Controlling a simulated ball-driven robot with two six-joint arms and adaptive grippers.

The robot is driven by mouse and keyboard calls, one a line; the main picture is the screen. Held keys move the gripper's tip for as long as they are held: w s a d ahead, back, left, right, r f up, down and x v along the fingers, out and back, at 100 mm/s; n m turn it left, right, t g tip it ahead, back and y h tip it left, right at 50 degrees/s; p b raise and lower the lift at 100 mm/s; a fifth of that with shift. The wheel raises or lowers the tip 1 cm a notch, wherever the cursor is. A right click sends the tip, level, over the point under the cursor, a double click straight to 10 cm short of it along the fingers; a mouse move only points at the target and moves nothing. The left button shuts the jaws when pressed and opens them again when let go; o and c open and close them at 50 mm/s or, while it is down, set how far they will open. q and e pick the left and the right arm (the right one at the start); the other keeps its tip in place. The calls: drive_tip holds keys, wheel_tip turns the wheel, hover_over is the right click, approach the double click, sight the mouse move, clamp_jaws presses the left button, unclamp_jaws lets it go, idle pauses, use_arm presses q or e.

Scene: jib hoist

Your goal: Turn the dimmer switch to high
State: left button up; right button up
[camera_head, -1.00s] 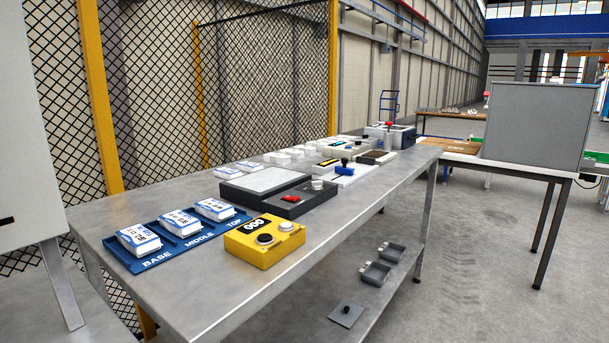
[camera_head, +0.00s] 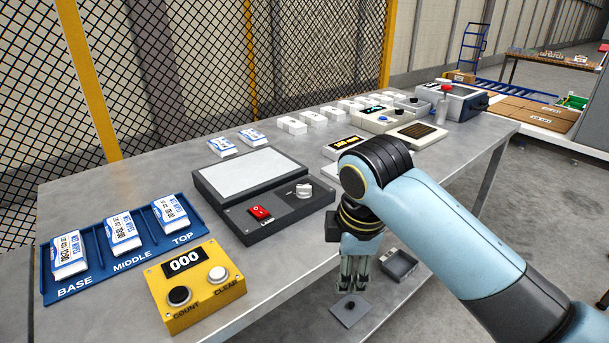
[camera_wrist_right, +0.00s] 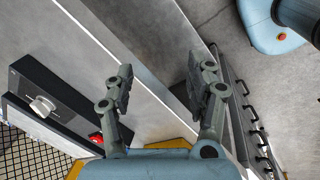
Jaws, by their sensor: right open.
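The dimmer is a white knob (camera_head: 304,190) on the front strip of a dark box with a pale flat panel (camera_head: 250,172). In the right wrist view the knob (camera_wrist_right: 42,105) and red switch (camera_wrist_right: 97,138) lie to the left. My right gripper (camera_head: 352,285) points down, open and empty, beyond the table's front edge and to the right of the box. It is apart from the knob. In the right wrist view its fingers (camera_wrist_right: 166,78) are spread. My left gripper is not in view.
A yellow counter box (camera_head: 195,288) and a blue tray (camera_head: 150,262) with white packs stand left on the metal table (camera_head: 110,180). Other devices stand along the table to the right, partly behind my arm.

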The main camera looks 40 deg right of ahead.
sight(304, 186)
drive_tip(key=w+n, duration=0.2)
drive_tip(key=w, duration=0.1)
drive_tip(key=w+d+n, duration=0.1)
drive_tip(key=w, duration=0.1)
drive_tip(key=shift+r, duration=0.4)
drive_tip(key=w+r+n, duration=0.1)
drive_tip(key=w, duration=0.1)
drive_tip(key=w+d+n, duration=0.1)
drive_tip(key=w+n, duration=0.1)
drive_tip(key=w+r+n+g, duration=0.1)
drive_tip(key=w, duration=0.1)
drive_tip(key=shift+w+d+r+n, duration=0.15)
drive_tip(key=shift+d+r+n, duration=0.15)
drive_tip(key=shift+d+r, duration=0.1)
drive_tip(key=w+d+r+n+g+y, duration=0.1)
drive_tip(key=w+d+r+n, duration=0.2)
drive_tip(key=w+r+n, duration=0.65)
wheel_tip(304, 186, down, 10)
drive_tip(key=shift+a+f, duration=0.1)
drive_tip(key=shift+f, duration=0.05)
drive_tip(key=shift+c, duration=0.2)
drive_tip(key=c, duration=1.1)
